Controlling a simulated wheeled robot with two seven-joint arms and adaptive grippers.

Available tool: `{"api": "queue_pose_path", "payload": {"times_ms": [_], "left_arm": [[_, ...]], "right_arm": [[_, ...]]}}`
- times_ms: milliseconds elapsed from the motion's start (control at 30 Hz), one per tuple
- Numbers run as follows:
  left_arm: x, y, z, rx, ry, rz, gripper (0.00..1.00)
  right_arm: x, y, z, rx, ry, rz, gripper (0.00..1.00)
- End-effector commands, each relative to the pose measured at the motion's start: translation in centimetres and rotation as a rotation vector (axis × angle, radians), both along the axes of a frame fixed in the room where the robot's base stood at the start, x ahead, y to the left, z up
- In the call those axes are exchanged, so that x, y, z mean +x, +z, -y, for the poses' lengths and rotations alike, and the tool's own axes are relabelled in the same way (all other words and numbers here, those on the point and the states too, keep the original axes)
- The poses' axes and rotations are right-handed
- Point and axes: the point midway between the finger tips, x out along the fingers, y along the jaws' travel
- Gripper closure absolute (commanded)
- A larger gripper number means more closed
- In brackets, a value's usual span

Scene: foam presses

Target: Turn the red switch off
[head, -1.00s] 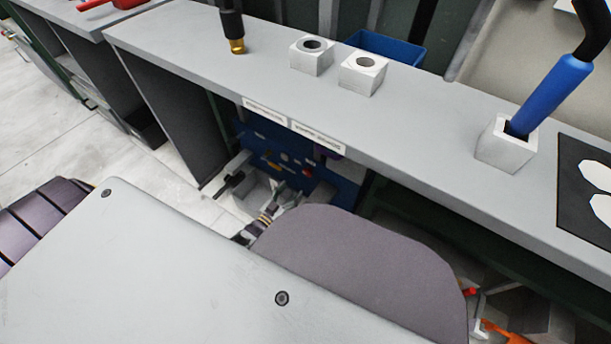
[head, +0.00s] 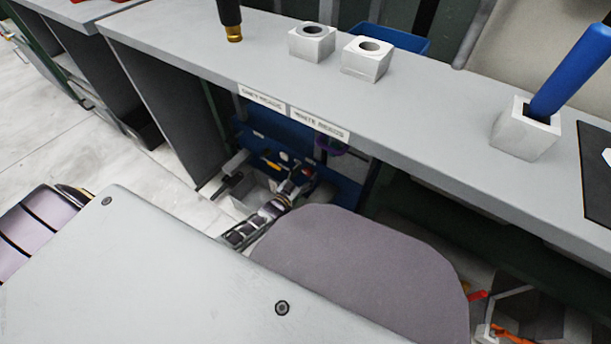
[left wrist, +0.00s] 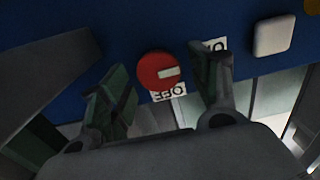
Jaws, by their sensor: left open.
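The red switch (left wrist: 158,70) is a round red knob on a dark blue panel (left wrist: 60,30) in the left wrist view. A pale bar on the knob points to the right. An upside-down OFF label (left wrist: 168,92) sits just below it. An ON label (left wrist: 215,45) at its upper right is partly covered by a finger. My left gripper (left wrist: 163,88) is open, one finger on each side of the knob in the picture; contact cannot be told. In the head view my left gripper (head: 292,186) is small in front of the blue panel (head: 345,186) below the bench.
The grey bench (head: 420,120) overhangs the panel. On it stand white blocks (head: 312,42) with round holes and a blue-handled tool in a white holder (head: 525,130). A white square button (left wrist: 272,37) is right of the switch. Pale floor (head: 60,140) is clear at left.

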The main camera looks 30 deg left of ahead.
Motion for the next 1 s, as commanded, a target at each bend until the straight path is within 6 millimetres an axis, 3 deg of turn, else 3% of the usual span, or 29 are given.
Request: {"api": "queue_pose_path", "payload": {"times_ms": [433, 800, 1000], "left_arm": [[0.53, 0.04, 0.08, 0.000, 0.000, 0.000, 0.38], [0.52, 0.04, 0.08, 0.000, 0.000, 0.000, 0.82], [0.51, 0.05, 0.09, 0.009, 0.000, 0.001, 0.82]], "right_arm": [[0.08, 0.01, -0.04, 0.001, 0.003, 0.006, 0.60], [0.11, 0.17, -0.05, 0.002, 0.004, 0.007, 0.60], [0.08, 0.12, -0.04, 0.001, 0.003, 0.005, 0.60]]}}
